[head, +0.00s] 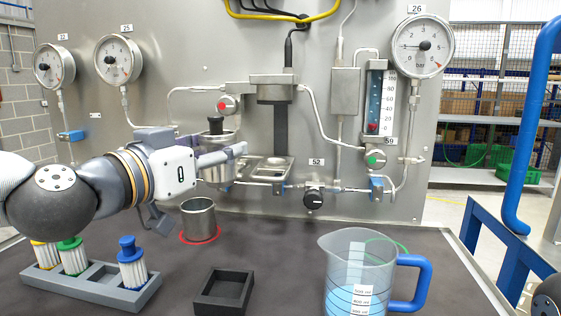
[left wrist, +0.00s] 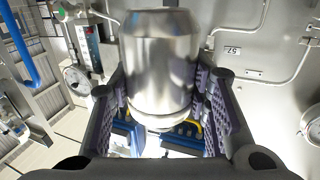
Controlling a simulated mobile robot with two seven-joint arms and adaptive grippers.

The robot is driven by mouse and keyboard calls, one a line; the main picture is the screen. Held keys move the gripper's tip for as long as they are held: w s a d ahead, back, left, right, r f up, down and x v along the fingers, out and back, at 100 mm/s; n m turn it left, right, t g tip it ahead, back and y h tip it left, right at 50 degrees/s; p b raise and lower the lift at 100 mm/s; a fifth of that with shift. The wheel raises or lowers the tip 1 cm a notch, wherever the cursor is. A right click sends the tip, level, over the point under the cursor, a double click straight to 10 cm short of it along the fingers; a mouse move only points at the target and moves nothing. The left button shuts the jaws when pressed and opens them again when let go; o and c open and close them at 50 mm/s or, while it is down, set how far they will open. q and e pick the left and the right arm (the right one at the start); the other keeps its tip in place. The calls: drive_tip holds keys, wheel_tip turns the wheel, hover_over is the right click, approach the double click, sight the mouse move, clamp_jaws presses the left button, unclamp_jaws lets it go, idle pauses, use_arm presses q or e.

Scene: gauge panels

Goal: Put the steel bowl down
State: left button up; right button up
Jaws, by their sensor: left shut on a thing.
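The steel bowl (left wrist: 160,65) fills the middle of the left wrist view, a shiny cylinder between the two finger pads. My left gripper (left wrist: 160,105) is shut on it. In the head view my left gripper (head: 234,153) is in front of the panel, and the bowl (head: 221,174) is partly hidden behind its fingers, above the table. A dark fitting (head: 215,125) stands at the bowl's top; whether they touch I cannot tell. Below, an open steel cup (head: 199,219) stands upright on a red ring (head: 184,238) on the table. My right gripper is not in view.
A rack (head: 98,291) with coloured-cap cartridges is at the front left. A black square tray (head: 224,292) lies at the front middle. A clear jug (head: 358,275) with blue liquid and a blue handle is at right. The panel (head: 170,60) carries gauges and pipes.

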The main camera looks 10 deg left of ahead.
use_arm(q)
drive_tip(key=shift+s+r, duration=0.1)
drive_tip(key=shift+s, duration=0.15)
drive_tip(key=x, duration=1.5)
drive_tip(key=shift+w, duration=0.4)
drive_tip(key=shift+w+d+f, duration=0.15)
drive_tip(key=shift+w+d, duration=0.05)
drive_tip(key=shift+w, duration=0.3)
drive_tip(key=shift+w+d+f, duration=0.15)
drive_tip(key=shift+w+d, duration=0.05)
drive_tip(key=shift+w, duration=0.3)
drive_tip(key=shift+w+f, duration=0.1)
drive_tip(key=shift+f, duration=0.2)
drive_tip(key=shift+f, duration=0.15)
drive_tip(key=o, duration=1.3)
drive_tip(key=shift+f, duration=0.1)
